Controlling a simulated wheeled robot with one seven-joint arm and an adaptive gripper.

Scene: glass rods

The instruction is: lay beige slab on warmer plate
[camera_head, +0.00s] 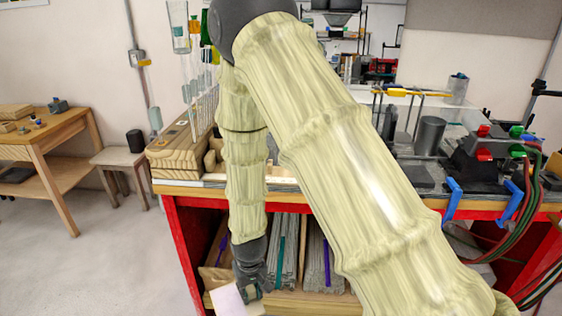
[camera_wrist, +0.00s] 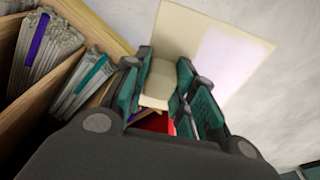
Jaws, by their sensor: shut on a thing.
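My gripper (camera_head: 249,290) hangs low in front of the open shelf under the red bench. In the wrist view its teal-padded fingers (camera_wrist: 164,66) are closed on a thin beige slab (camera_wrist: 178,32). The slab sticks out past the fingertips, and part of its face looks pale pink-white. In the head view the slab (camera_head: 228,301) shows as a pale piece at the bottom edge, partly cut off by the frame. I cannot clearly pick out the warmer plate; my arm covers much of the bench top.
The bench (camera_head: 184,235) has a red frame; its lower shelf holds bundles of rods (camera_wrist: 48,52) between wooden dividers. Black equipment (camera_head: 474,158), a grey cylinder (camera_head: 430,136) and blue clamps (camera_head: 452,200) stand at the bench's right. Open floor (camera_head: 110,270) lies left.

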